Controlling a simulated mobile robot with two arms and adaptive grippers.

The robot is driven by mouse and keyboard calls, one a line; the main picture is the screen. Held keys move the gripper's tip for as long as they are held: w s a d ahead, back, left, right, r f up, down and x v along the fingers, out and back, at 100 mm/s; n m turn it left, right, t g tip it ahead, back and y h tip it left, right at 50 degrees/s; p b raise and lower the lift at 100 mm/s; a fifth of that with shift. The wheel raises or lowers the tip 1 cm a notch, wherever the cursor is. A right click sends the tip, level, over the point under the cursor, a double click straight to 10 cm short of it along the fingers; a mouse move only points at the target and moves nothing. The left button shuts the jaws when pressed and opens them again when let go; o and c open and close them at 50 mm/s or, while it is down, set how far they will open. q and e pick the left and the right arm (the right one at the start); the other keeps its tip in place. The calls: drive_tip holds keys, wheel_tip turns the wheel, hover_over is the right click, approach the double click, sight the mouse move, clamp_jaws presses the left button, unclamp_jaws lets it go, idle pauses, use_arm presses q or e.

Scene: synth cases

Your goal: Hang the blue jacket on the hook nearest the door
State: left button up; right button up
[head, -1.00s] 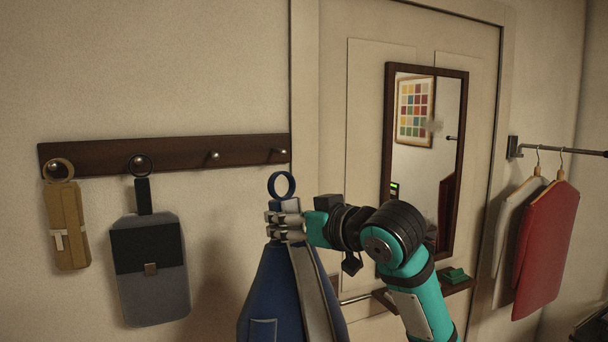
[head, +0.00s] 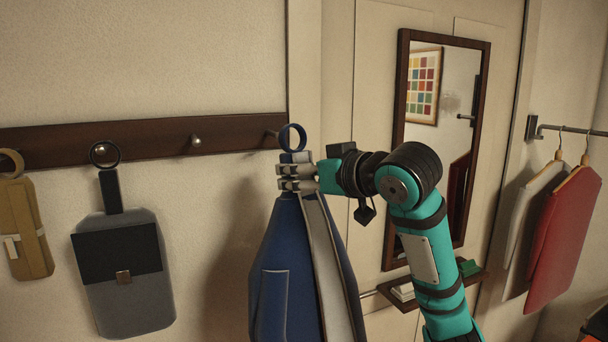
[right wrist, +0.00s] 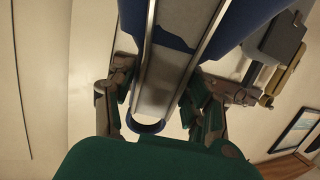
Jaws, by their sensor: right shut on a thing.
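The blue jacket (head: 275,255), with a grey front strip and a blue ring (head: 292,124) at its top, hangs from my right gripper (head: 282,177). That gripper is shut on the jacket's neck just below the ring. The ring stands upright at about the height of the rack's rightmost hook (head: 271,133), which is nearest the door (head: 372,62). In the picture the ring is just right of this hook; I cannot tell its depth, and it does not look threaded on. The right wrist view shows the jacket (right wrist: 165,75) between the fingers. My left gripper is out of view.
A dark wooden rack (head: 60,146) carries a tan pouch (head: 27,235) and a grey bag (head: 120,285) on its left hooks. The hook (head: 196,141) between bag and jacket is empty. A framed mirror (head: 399,110), small shelf (head: 478,282) and red garment (head: 562,225) are at right.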

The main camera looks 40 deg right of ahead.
drive_tip(key=shift+w, duration=0.3)
drive_tip(key=shift+w+d+f, duration=0.1)
drive_tip(key=shift+w+d, duration=0.1)
drive_tip(key=shift+w, duration=0.15)
drive_tip(key=shift+w+d, duration=0.15)
drive_tip(key=shift+w, duration=0.25)
drive_tip(key=shift+w+d+f, duration=0.1)
drive_tip(key=shift+w+d, duration=0.05)
drive_tip(key=shift+w, duration=0.15)
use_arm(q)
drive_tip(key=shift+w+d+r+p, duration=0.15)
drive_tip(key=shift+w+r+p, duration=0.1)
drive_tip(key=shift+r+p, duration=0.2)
use_arm(e)
drive_tip(key=w+d+f, duration=0.1)
drive_tip(key=w, duration=0.5)
drive_tip(key=shift+w+d+f, duration=0.15)
drive_tip(key=shift+w+d, duration=0.1)
drive_tip(key=shift+w, duration=0.15)
